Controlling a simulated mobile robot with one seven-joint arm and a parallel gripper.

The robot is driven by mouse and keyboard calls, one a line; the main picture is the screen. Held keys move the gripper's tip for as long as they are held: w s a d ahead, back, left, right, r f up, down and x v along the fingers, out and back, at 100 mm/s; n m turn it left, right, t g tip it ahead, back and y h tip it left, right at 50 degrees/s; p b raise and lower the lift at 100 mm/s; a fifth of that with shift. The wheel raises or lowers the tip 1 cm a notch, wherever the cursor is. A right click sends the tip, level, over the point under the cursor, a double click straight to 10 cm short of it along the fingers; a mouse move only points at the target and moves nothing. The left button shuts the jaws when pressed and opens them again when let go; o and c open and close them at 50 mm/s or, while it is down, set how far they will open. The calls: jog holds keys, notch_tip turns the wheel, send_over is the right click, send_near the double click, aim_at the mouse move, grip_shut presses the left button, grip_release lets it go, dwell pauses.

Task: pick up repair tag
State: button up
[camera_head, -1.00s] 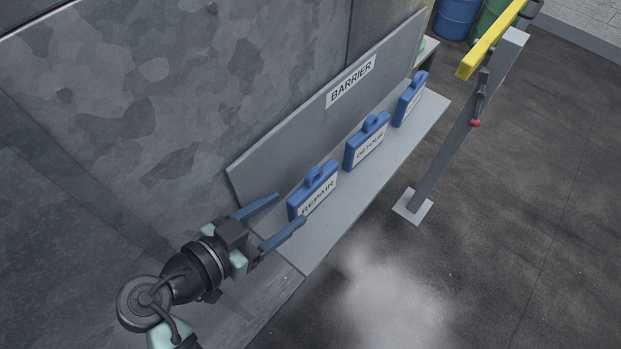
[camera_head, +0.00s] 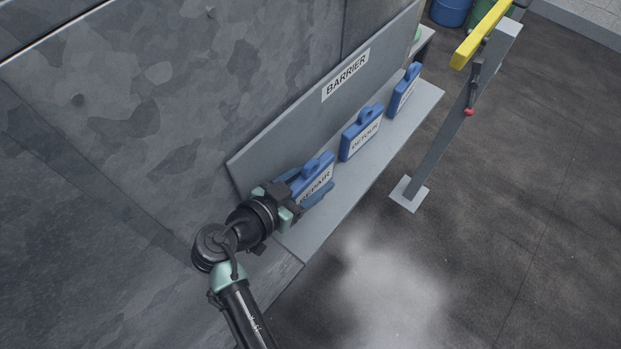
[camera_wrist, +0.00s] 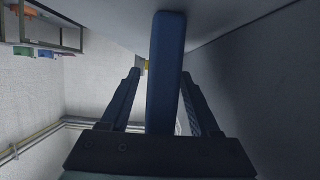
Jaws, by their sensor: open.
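The repair tag (camera_head: 316,178) is a blue plate with a looped top and a white label reading REPAIR. It stands upright on the grey shelf (camera_head: 365,190) under the BARRIER sign, nearest to my arm. My gripper (camera_head: 312,185) is open, with its fingers reaching along the two sides of the tag. In the wrist view the tag (camera_wrist: 165,70) shows edge-on between the two fingers of my gripper (camera_wrist: 160,95), with a gap visible on each side. The far part of the tag's lower edge is hidden by a finger in the head view.
The detour tag (camera_head: 361,133) and another blue tag (camera_head: 404,90) stand farther along the shelf. The grey back panel (camera_head: 290,135) rises close behind the tags. A grey post (camera_head: 450,135) with a yellow bar (camera_head: 482,35) stands to the right. The floor between is open.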

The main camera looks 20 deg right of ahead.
grip_shut()
jog(key=shift+r, duration=0.15)
dwell(0.4)
